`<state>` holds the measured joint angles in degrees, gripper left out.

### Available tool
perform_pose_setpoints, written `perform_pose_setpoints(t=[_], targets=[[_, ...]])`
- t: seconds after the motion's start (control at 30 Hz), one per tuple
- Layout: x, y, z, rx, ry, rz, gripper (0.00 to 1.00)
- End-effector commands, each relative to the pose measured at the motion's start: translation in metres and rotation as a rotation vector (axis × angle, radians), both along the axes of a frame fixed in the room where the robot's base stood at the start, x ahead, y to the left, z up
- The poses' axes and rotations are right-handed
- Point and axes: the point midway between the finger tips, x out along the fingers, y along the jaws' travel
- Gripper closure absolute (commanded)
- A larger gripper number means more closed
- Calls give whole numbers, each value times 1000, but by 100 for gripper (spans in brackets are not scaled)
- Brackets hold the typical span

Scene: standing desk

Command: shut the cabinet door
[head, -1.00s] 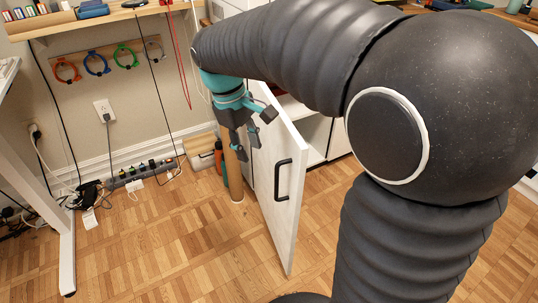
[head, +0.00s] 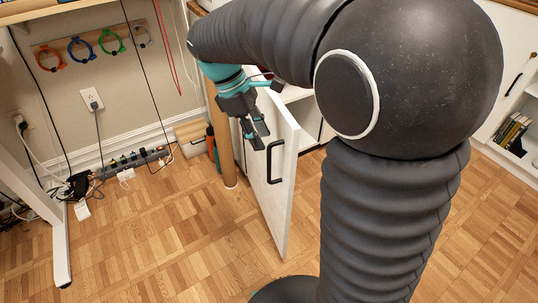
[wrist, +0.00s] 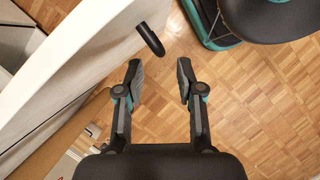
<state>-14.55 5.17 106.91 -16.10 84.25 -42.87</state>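The white cabinet door (head: 265,195) stands open, swung out from the cabinet, its outer face with a black bar handle (head: 275,160) turned left. My gripper (head: 257,138) is on that outer side, near the handle's upper end. In the wrist view my gripper (wrist: 160,68) is open with nothing between its fingers. The door (wrist: 80,60) fills the left side there, and the handle (wrist: 150,38) shows just beyond the fingertips, apart from them. My arm hides much of the cabinet opening in the head view.
A wooden post (head: 222,150) stands behind the door, beside a box (head: 192,138) and bottles. A power strip (head: 130,160) with cables lies along the wall. A white desk leg (head: 60,245) stands at left. The parquet floor (head: 170,240) left of the door is clear.

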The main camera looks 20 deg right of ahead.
Motion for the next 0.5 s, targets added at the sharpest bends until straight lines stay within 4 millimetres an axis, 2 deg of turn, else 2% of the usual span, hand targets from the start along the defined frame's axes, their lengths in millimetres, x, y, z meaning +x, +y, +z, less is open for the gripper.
perform_pose_setpoints(t=[0.03,0.2,0.5], targets=[[-3,-4,-10,-1,3,-2,63],[-8,-13,-36,0,3,-2,63],[-12,-21,-57,1,0,-1,63]])
